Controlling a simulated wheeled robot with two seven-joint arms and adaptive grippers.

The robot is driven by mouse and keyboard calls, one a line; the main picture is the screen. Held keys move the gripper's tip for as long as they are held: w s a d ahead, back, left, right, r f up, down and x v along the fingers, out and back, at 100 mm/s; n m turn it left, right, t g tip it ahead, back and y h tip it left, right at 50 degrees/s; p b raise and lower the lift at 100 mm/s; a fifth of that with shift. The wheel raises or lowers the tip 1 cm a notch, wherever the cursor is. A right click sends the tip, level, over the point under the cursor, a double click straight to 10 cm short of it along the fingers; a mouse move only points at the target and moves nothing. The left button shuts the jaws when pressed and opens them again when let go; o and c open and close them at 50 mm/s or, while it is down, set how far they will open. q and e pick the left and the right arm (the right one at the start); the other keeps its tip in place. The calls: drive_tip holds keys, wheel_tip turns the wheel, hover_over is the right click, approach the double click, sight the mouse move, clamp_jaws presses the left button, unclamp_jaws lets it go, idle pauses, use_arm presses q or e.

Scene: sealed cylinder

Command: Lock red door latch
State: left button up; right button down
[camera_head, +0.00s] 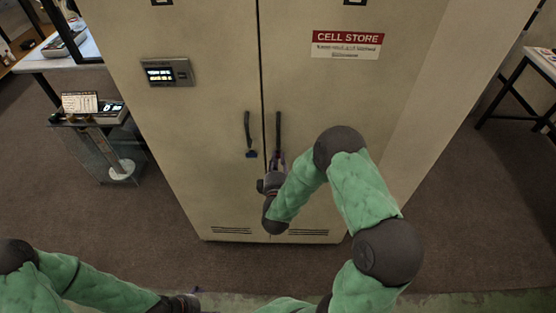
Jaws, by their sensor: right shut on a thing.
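A tall beige two-door cabinet (215,90) stands ahead with both doors closed. The left door has a dark upright latch handle (247,128) with a blue lower end. The right door has a similar dark upright handle (278,128). My right gripper (277,163) is shut on the lower end of the right handle, and it hides that end and any colour there. I see no red part on either handle. My left arm lies low at the bottom left; its gripper (196,292) is barely visible at the bottom edge, and its jaw state is unclear.
A red and white "CELL STORE" sign (347,45) is on the right door, and a lit panel (166,72) on the left door. A small stand (98,118) with a device is at left. Tables stand at both sides. The floor before the cabinet is clear.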

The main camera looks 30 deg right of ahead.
drive_tip(key=shift+a+n, duration=0.1)
drive_tip(key=shift+n, duration=1.5)
drive_tip(key=c, duration=1.1)
unclamp_jaws()
drive_tip(key=shift+w, duration=0.1)
drive_tip(key=shift+c, duration=0.2)
drive_tip(key=v, duration=1.2)
drive_tip(key=shift+f, duration=0.15)
